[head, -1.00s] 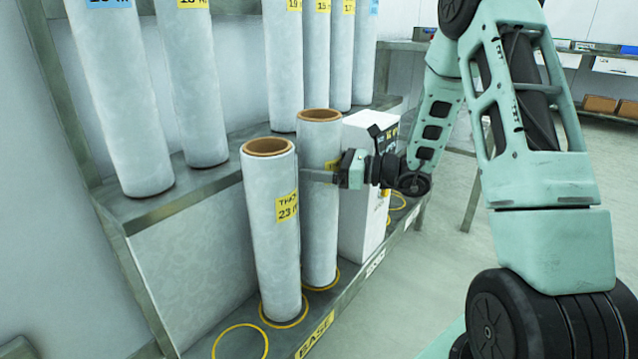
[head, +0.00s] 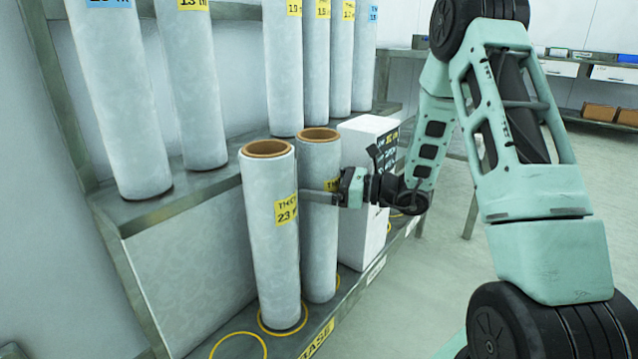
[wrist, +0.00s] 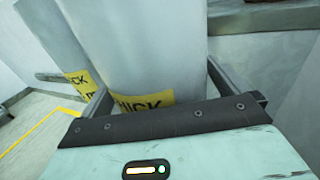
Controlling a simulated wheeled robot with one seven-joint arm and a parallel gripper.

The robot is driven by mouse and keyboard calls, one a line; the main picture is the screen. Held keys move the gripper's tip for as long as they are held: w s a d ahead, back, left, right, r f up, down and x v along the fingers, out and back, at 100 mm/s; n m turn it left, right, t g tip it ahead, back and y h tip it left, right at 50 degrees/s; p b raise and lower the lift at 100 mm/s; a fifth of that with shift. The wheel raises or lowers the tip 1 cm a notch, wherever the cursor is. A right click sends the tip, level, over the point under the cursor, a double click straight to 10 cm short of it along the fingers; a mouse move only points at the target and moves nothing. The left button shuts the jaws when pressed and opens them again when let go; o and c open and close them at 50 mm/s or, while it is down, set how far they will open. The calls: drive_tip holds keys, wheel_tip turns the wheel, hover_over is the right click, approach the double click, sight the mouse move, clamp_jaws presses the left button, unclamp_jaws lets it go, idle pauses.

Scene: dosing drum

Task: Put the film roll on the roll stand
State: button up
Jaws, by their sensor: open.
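A pale film roll (head: 319,235) with a brown core stands upright on the lower shelf (head: 193,345) of the stand.
An empty yellow ring (head: 238,346) is at the shelf's near end. A white box (head: 358,215) stands just behind the roll. Several tall rolls (head: 190,90) stand on the upper shelf (head: 140,215). The floor (head: 440,300) to the right is clear.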

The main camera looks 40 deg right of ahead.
drive_tip(key=p+v, duration=0.3)
drive_tip(key=v, duration=0.9)
drive_tip(key=shift+d+r, duration=0.1)
